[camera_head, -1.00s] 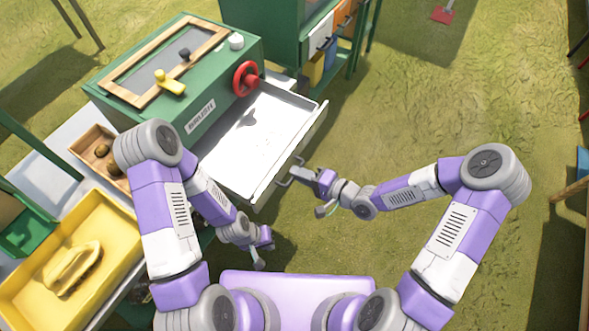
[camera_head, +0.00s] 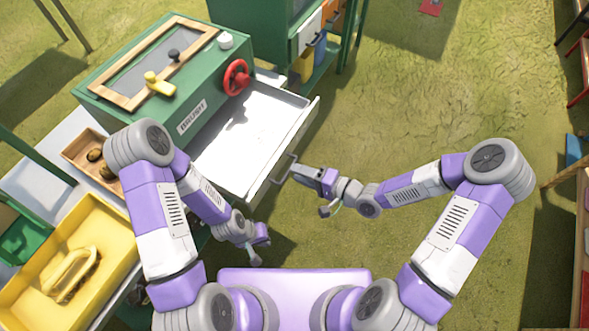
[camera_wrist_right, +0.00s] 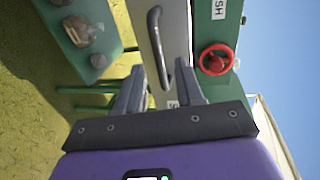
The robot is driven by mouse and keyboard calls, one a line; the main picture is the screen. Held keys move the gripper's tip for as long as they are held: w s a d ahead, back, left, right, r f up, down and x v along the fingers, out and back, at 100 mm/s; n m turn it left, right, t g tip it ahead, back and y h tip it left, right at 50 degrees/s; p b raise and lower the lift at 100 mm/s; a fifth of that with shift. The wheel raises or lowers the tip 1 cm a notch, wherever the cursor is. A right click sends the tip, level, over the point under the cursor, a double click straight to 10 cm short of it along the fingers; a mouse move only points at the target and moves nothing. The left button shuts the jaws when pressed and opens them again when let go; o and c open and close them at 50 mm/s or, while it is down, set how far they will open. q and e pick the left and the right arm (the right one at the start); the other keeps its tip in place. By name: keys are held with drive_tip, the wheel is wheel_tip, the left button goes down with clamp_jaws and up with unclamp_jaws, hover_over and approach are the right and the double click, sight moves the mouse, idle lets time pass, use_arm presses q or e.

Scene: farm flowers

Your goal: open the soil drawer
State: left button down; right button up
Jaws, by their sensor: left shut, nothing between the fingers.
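The soil drawer (camera_head: 306,122) is pulled out of the green box (camera_head: 190,118). Its white inside is bare except for a dark patch or shadow near the back. Its bar handle (camera_head: 284,168) is on the front face and also shows in the right wrist view (camera_wrist_right: 156,42). My right gripper (camera_head: 297,173) is at the handle. In the right wrist view its fingers (camera_wrist_right: 157,92) are apart, with the handle's near end in line with the gap; I cannot tell whether they touch it. My left gripper (camera_head: 254,258) is shut and empty, below and apart from the drawer.
A red wheel (camera_head: 237,77) is on the green box's front. A yellow tray (camera_head: 122,240) and a wooden tray (camera_head: 76,142) with brown lumps stand at left. A green cabinet (camera_head: 262,28) stands behind. The grass right of the drawer is clear.

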drive_tip(key=p+v, duration=0.1)
drive_tip(key=v, duration=0.4)
drive_tip(key=shift+a, duration=0.1)
idle(0.3)
drive_tip(key=s+d+f+n+g+h, duration=0.1)
drive_tip(key=s+f+g+h, duration=0.2)
drive_tip(key=s+f, duration=0.3)
drive_tip(key=s+d+f+n+g+h, duration=0.2)
drive_tip(key=s+f+g+h, duration=0.2)
drive_tip(key=f, duration=0.7)
drive_tip(key=shift+s+d+h, duration=0.25)
drive_tip(key=shift+s+h, duration=0.75)
drive_tip(key=shift+h, duration=0.2)
drive_tip(key=shift+f, duration=0.1)
